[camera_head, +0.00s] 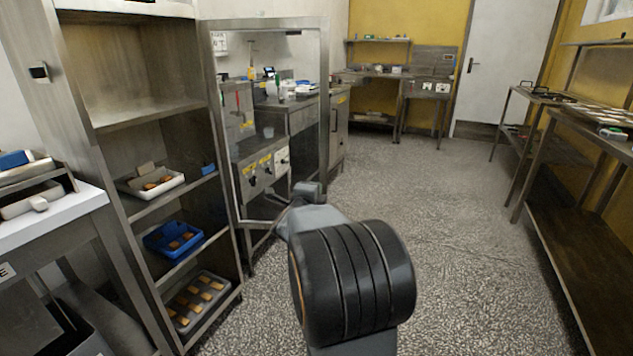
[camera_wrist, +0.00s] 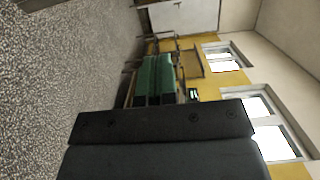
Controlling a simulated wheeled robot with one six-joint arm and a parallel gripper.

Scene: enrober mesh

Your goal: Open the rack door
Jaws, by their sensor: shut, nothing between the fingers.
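The rack (camera_head: 150,205) stands at the left in the head view, with its shelves uncovered. Its door (camera_head: 326,110), a metal frame around a clear panel, stands swung out to the right of the shelves. A thin bent bar (camera_head: 234,195) shows beside the rack's right upright; I cannot tell whether it is the door's handle. My arm reaches up in front of the lower door area, and its end hides part of it. In the wrist view my gripper (camera_wrist: 158,58) shows two green and black fingers close together, shut and empty. No rack or door shows there.
Trays with brown pieces (camera_head: 198,298) sit on the rack shelves. A white-topped counter (camera_head: 75,210) stands at the near left. Work tables (camera_head: 570,125) line the right wall. The speckled floor (camera_head: 440,210) is clear toward the white room door (camera_head: 505,65).

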